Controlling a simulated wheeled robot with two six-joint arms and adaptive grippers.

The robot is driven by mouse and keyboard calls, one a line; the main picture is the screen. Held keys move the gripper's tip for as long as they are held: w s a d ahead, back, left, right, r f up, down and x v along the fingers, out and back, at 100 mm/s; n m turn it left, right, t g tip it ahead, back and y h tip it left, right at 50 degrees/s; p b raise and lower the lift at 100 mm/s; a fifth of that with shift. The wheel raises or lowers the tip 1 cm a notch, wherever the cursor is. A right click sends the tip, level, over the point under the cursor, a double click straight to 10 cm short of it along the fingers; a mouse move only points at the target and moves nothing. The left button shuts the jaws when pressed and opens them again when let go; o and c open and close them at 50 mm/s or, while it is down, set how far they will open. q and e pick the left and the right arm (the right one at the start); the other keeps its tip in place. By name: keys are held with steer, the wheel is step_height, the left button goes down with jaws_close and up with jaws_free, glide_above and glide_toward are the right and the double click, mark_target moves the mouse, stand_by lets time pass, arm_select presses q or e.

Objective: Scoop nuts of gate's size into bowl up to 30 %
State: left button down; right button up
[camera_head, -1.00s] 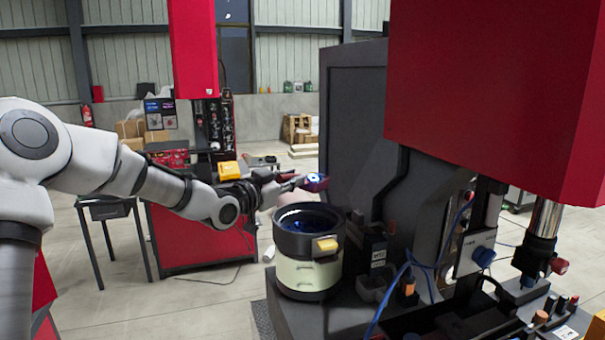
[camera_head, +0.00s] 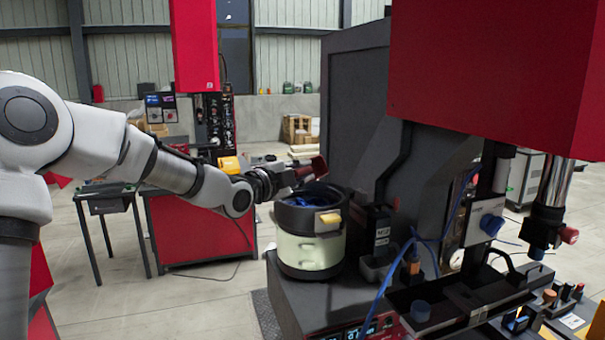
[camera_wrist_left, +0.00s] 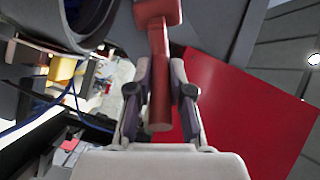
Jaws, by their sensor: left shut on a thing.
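The bowl (camera_head: 310,250) is a round cream feeder bowl with dark bands, standing on the grey machine table. Blue shows inside its dark rim; single nuts are too small to tell. My left gripper (camera_head: 286,178) is shut on the handle of a red scoop (camera_head: 313,168), just above the bowl's back rim. The scoop looks tilted, and its inside is not clear. In the left wrist view the fingers (camera_wrist_left: 158,85) clasp the red scoop handle (camera_wrist_left: 160,105), with the bowl's dark rim (camera_wrist_left: 102,30) at upper left. The gate cannot be made out. My right gripper is out of view.
A tall dark grey machine housing (camera_head: 350,110) rises close behind and right of the bowl. Blue cables and fittings crowd the right. A red cabinet (camera_head: 200,230) stands behind left; the floor between is open.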

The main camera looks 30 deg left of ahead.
arm_select(q)
steer(key=a+r+n+p, duration=0.3)
steer(key=r+n+p, duration=0.2)
steer(key=n, duration=0.6)
steer(key=shift+a+r+n+t+p, duration=0.3)
steer(key=shift+r+p, duration=0.1)
steer(key=shift+p, duration=0.4)
stand_by(0.5)
